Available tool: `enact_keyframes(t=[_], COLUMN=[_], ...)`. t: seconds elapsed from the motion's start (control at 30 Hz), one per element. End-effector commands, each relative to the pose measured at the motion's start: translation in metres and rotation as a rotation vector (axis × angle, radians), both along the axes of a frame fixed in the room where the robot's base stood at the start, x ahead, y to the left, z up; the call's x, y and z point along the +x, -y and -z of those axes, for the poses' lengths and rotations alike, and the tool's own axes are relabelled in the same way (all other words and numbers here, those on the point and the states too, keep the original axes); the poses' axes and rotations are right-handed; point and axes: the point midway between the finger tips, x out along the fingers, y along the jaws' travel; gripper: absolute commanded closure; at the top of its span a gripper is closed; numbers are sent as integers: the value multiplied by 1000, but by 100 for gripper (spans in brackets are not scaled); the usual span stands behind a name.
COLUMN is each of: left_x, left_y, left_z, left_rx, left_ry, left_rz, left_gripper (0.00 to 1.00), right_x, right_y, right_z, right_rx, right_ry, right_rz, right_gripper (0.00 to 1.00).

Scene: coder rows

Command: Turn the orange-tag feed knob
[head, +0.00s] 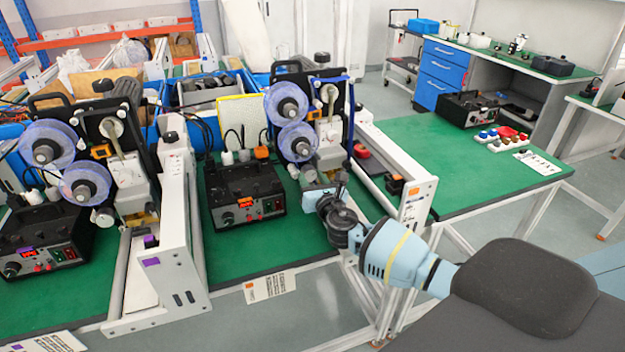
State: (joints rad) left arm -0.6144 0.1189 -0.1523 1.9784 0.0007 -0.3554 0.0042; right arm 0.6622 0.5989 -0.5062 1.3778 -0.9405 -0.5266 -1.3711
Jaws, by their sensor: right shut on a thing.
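The middle coder (333,130) stands on the green bench with two clear-blue film reels. The black control box (246,185) in front of it carries an orange tag (246,202). My right gripper (318,190) reaches in from the lower right to the foot of this coder. Its jaws are shut on the orange-tag feed knob, which is mostly hidden behind the fingers and wrist. How far the knob is turned cannot be seen. My left gripper is not in view.
A similar coder (128,170) and control box (45,240) with purple tags stand on the left. A white conveyor frame (385,165) with an orange tag runs close to the right of my gripper. The right green bench (440,160) is mostly clear.

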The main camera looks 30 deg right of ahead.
Motion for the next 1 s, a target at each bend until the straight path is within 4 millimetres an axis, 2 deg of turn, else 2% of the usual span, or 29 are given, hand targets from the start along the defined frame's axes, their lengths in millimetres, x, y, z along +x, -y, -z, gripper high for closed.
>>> enact_keyframes(t=[0.37, 1.0], left_x=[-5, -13], left_y=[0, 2], left_z=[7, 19], left_rx=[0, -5], left_ry=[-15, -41], left_rz=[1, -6], left_gripper=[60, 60], right_x=[-1, 0], right_y=[0, 0], right_z=[3, 2], right_rx=[194, 765], right_ry=[44, 182], right_rz=[1, 2], right_gripper=[84, 84])
